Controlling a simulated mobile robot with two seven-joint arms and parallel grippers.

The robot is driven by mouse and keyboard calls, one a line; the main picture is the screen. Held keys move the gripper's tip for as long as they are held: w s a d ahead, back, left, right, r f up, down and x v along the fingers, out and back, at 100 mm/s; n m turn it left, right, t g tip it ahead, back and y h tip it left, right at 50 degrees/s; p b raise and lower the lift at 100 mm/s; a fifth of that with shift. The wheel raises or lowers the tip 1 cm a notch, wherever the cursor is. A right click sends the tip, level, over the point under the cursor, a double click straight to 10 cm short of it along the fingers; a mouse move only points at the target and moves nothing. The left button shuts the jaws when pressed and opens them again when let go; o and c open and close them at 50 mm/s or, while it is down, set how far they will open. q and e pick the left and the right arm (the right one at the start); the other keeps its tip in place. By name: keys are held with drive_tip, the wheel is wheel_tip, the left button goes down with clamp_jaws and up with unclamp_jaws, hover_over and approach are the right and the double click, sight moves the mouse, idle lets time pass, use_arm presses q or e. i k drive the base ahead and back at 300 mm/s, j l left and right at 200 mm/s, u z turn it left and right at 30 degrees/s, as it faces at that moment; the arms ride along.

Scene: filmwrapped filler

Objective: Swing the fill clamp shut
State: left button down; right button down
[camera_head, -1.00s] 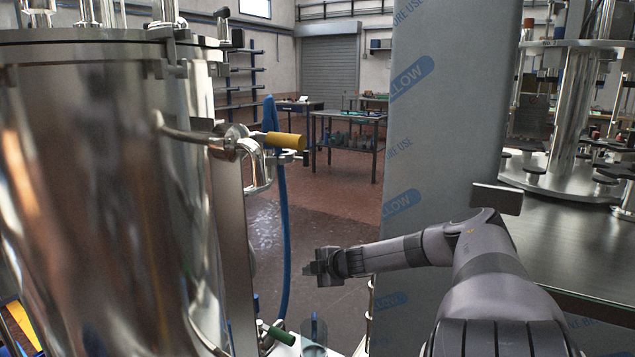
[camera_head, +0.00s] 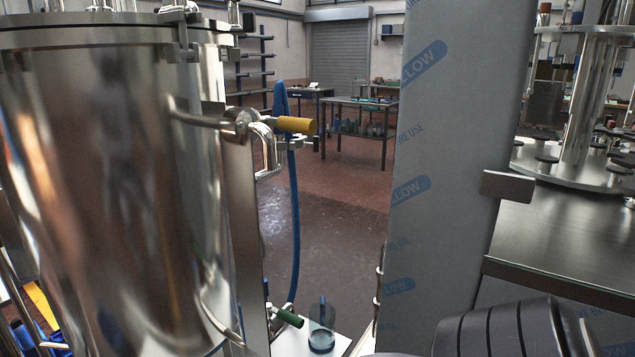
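A large polished steel tank (camera_head: 95,180) fills the left of the view. A yellow-handled metal fitting (camera_head: 296,125) sticks out from its right side, with a bent steel pipe (camera_head: 268,155) beside it. Lower down, a green handle (camera_head: 288,317) points right near a clear container with a dark band (camera_head: 321,328). I cannot tell which of these fittings, if any, is the fill clamp, or whether it is open. Part of my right arm shows at the bottom right. Neither gripper is in view.
A blue hose (camera_head: 292,220) hangs behind the yellow handle. A grey wrapped column (camera_head: 445,150) stands right of centre. A steel machine table (camera_head: 560,235) is at the right. Open floor (camera_head: 330,220) lies between tank and column, with a workbench (camera_head: 358,105) at the back.

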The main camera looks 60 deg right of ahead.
sight(299, 142)
drive_tip(key=z, duration=2.3)
